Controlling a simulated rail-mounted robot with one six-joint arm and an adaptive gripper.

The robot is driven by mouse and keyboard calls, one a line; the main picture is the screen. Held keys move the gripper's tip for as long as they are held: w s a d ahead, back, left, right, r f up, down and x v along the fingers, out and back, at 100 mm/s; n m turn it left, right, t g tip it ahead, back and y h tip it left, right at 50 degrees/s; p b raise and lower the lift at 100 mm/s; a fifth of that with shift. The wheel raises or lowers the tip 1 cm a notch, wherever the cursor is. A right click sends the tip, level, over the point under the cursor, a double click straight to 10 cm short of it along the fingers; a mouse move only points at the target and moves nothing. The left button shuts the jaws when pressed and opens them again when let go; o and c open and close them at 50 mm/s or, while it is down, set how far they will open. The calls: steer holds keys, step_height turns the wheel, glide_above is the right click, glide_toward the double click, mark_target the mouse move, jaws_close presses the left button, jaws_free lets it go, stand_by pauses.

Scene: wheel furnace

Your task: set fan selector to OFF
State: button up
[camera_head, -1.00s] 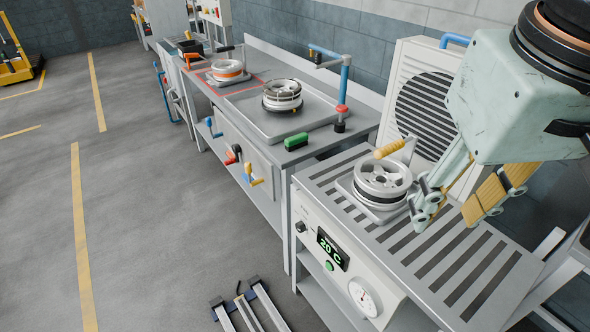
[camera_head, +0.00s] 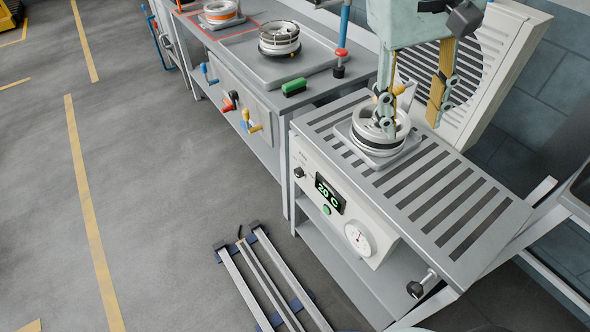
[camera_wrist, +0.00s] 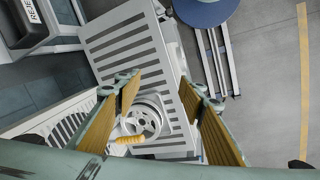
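No part is clearly labelled as the fan selector. A small black knob (camera_head: 299,172) sits on the white front panel (camera_head: 318,175), left of the green "20 C" display (camera_head: 330,194). Another dark knob with a light lever (camera_head: 421,284) is low at the right; I cannot tell which one is the selector. My gripper (camera_head: 412,122) is open and empty, its fingers pointing down above the slatted top near a metal wheel (camera_head: 372,125). The left finger partly covers the wheel. In the wrist view, the gripper's fingers (camera_wrist: 168,88) are wide apart, with the wheel (camera_wrist: 143,118) beyond them.
The slatted worktop (camera_head: 450,205) is mostly clear right of the wheel. A round gauge (camera_head: 358,238) and green button (camera_head: 326,210) are on the front panel. A louvred unit (camera_head: 485,70) stands behind. A metal rail frame (camera_head: 265,275) lies on the floor in front.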

steer(key=w+a+f+n+h+p, duration=0.1)
steer(key=w+a+f+n+h, duration=0.15)
steer(key=w+a+f, duration=0.65)
steer(key=w+a+f+n+h+p, duration=0.1)
steer(key=w+a+f+h, duration=0.35)
steer(key=w+f, duration=0.65)
steer(key=w+a+f+n+t+h+p, duration=0.1)
steer(key=w+a+f+n+h, duration=0.1)
steer(key=a+f, duration=0.4)
steer(key=w+a+f+n+t+h, duration=0.1)
steer(key=a+f+n+t+h, duration=0.15)
steer(key=f, duration=0.65)
steer(key=n+t+p, duration=0.1)
steer(key=n+t, duration=0.4)
steer(key=t, duration=0.1)
glide_toward(296, 174)
steer(key=shift+h, duration=0.35)
steer(key=v, duration=0.4)
steer(key=shift+a+f, duration=0.15)
steer(key=shift+f, duration=0.1)
steer(key=shift+w, duration=0.1)
steer(key=shift+b+x, duration=0.45)
steer(key=shift+x, duration=6.4)
steer(key=c, duration=0.8)
